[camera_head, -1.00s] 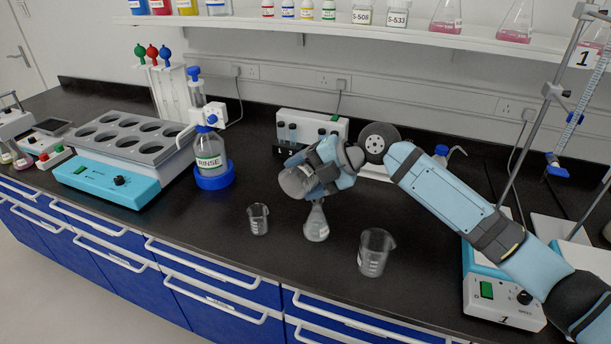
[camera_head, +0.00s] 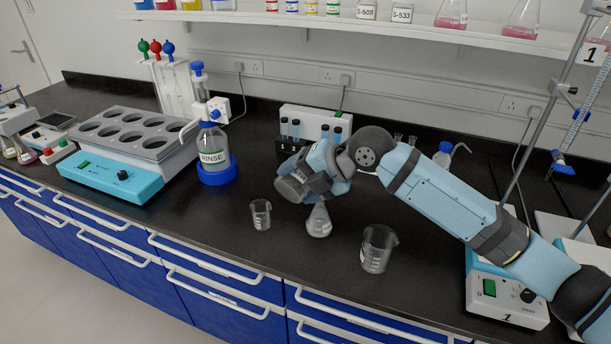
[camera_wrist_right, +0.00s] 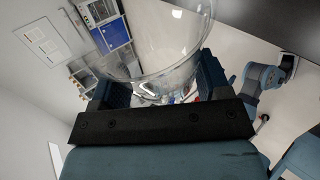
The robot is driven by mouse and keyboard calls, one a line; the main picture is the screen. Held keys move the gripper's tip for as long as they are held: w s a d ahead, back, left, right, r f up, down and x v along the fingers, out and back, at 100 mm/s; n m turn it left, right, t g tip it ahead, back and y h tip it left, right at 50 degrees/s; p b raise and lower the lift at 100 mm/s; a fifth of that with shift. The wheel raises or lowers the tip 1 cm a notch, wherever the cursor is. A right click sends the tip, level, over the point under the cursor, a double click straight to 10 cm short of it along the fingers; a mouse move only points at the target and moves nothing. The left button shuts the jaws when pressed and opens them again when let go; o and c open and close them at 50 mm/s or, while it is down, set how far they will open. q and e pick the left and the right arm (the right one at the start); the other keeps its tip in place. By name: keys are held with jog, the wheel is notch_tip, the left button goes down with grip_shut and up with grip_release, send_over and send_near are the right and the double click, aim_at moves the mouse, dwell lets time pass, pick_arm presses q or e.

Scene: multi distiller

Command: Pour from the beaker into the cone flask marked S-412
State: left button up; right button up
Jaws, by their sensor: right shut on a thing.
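My right gripper (camera_head: 308,178) is above the middle of the bench, and it also shows in the wrist view (camera_wrist_right: 160,92). It is shut on a clear glass beaker (camera_wrist_right: 165,35), which fills the space between the fingers in the wrist view. In the head view the gripper mostly hides this beaker, and its contents cannot be made out. A small cone flask (camera_head: 319,222) stands upright on the bench just below the gripper. Its mouth is partly hidden by the gripper, and its marking is not readable. My left gripper is not in view.
A small beaker (camera_head: 260,215) stands left of the flask and a larger one (camera_head: 378,250) to its right. Behind are a tube rack (camera_head: 310,128) and, further left, a RINSE bottle (camera_head: 212,150). A stirrer (camera_head: 507,300) stands at right. The front bench strip is clear.

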aim_at(292, 180)
jog(key=shift+s+a+r+p, duration=0.35)
jog(key=shift+s+r, duration=0.1)
jog(key=shift+s, duration=0.1)
jog(key=shift+s+a+r+p, duration=0.25)
jog(key=shift+s+a+r, duration=0.05)
jog(key=shift+s+r, duration=0.2)
jog(key=shift+f+n+t+h, duration=0.3)
jog(key=shift+f+n+t, duration=0.1)
jog(key=shift+f, duration=0.15)
jog(key=shift+s+a+f+n+t+h, duration=0.15)
jog(key=shift+f+n+t+h, duration=0.25)
jog(key=shift+f+t, duration=0.2)
jog(key=shift+f+b, duration=0.1)
jog(key=shift+b, duration=0.2)
notch_tip(292, 180, down, 2)
jog(key=shift+f+n+t+h+b, duration=0.3)
jog(key=shift+n+t+h, duration=0.45)
jog(key=shift+t, duration=0.35)
